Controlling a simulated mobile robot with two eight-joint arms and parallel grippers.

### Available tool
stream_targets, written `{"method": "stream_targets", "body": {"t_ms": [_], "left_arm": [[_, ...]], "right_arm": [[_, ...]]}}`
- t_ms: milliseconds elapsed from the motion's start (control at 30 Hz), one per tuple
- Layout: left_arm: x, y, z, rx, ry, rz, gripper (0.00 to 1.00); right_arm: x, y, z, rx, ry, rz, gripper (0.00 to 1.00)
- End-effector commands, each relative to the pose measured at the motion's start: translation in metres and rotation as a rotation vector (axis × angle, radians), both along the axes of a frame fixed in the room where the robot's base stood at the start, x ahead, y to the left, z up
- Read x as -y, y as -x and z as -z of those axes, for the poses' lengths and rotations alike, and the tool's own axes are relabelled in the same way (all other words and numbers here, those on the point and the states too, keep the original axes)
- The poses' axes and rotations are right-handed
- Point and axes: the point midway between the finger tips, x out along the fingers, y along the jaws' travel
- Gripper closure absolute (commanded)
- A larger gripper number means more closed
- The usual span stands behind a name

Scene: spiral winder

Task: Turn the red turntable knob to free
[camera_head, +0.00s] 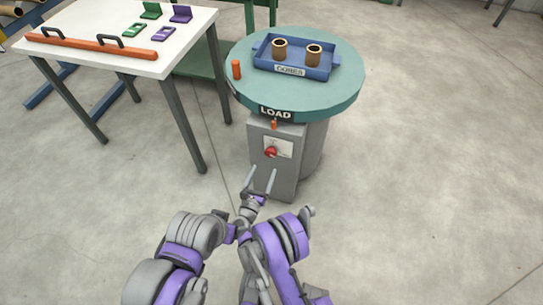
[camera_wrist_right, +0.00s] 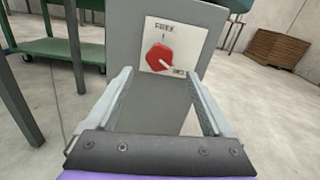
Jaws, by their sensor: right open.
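The red turntable knob (camera_head: 271,151) is on a white plate on the front of the grey pedestal (camera_head: 285,180). In the right wrist view the knob (camera_wrist_right: 159,57) sits below the word FREE (camera_wrist_right: 164,27). Its pale mark points to the lower right, towards a small dark label (camera_wrist_right: 180,72) too blurred to read. My right gripper (camera_head: 262,172) is open and empty in front of the pedestal, below the knob. In the right wrist view its fingertips (camera_wrist_right: 158,76) are spread either side of the knob, apart from it. I cannot make out my left gripper.
The round green turntable (camera_head: 345,100) above carries a blue tray (camera_head: 290,70) with two cores and an orange peg (camera_head: 236,69). A LOAD sign (camera_head: 276,113) and a small orange piece (camera_head: 274,125) sit above the knob. A white table (camera_head: 185,20) stands left. Floor at right is clear.

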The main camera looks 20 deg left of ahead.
Motion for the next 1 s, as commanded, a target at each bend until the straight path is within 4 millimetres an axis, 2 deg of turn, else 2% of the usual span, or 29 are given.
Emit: {"method": "stream_targets", "body": {"t_ms": [300, 500, 667, 900, 1000], "left_arm": [[0.0, -0.001, 0.005, -0.002, 0.0, 0.0, 0.28], [0.0, -0.001, 0.008, -0.003, 0.0, 0.0, 0.28], [0.0, -0.001, 0.008, -0.003, 0.0, 0.0, 0.28], [0.0, -0.001, 0.008, -0.003, 0.0, 0.0, 0.28], [0.0, -0.001, 0.008, -0.003, 0.0, 0.0, 0.28]], "right_arm": [[0.003, -0.061, 0.0, 0.001, 0.004, 0.001, 0.14], [0.004, -0.087, -0.001, 0.001, 0.003, 0.0, 0.14], [0.004, -0.095, -0.001, 0.001, 0.003, -0.002, 0.14], [0.004, -0.095, -0.001, 0.001, 0.004, -0.002, 0.14], [0.004, -0.095, -0.001, 0.001, 0.004, -0.002, 0.3]]}}
